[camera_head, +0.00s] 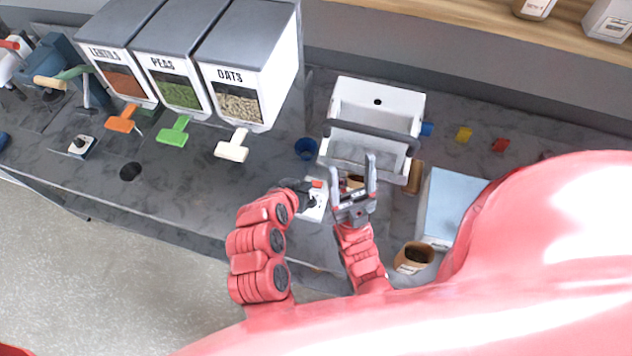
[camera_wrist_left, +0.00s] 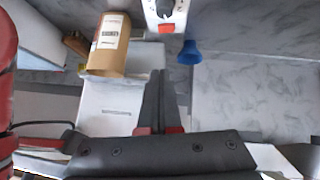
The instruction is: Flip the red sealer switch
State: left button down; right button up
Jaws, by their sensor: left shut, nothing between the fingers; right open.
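The red switch (camera_head: 317,183) sits on a small white control box (camera_head: 314,211) on the counter, in front of the white sealer (camera_head: 376,98) with its dark bar. In the left wrist view the red switch (camera_wrist_left: 166,28) shows beside a dark dial on the white box (camera_wrist_left: 180,14). My left gripper (camera_head: 307,197) is shut and empty, close to the box and partly covering it. In its wrist view its fingertips (camera_wrist_left: 160,72) point toward the switch, with a visible gap in the picture. My right gripper (camera_head: 355,160) is open and empty, in front of the sealer.
A blue cup (camera_head: 306,149) stands left of the sealer, near the box. A brown kraft pouch (camera_wrist_left: 108,45) shows in the left wrist view. A light blue box (camera_head: 450,205) and a brown jar (camera_head: 414,257) stand at right. Dispensers with coloured handles line the back left.

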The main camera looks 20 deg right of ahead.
pick_arm(q)
jog(key=b+x, duration=0.6)
jog(key=x, duration=0.5)
jog(key=shift+s+a+f+b, duration=0.1)
jog(key=shift+s+f+b, duration=0.05)
jog(key=shift+b, duration=0.15)
jog(key=shift+s+f+b, duration=0.2)
jog(key=shift+f+b, duration=0.35)
jog(key=shift+f, duration=0.55)
jog(key=shift+s+f, duration=0.15)
jog(key=shift+f, duration=0.2)
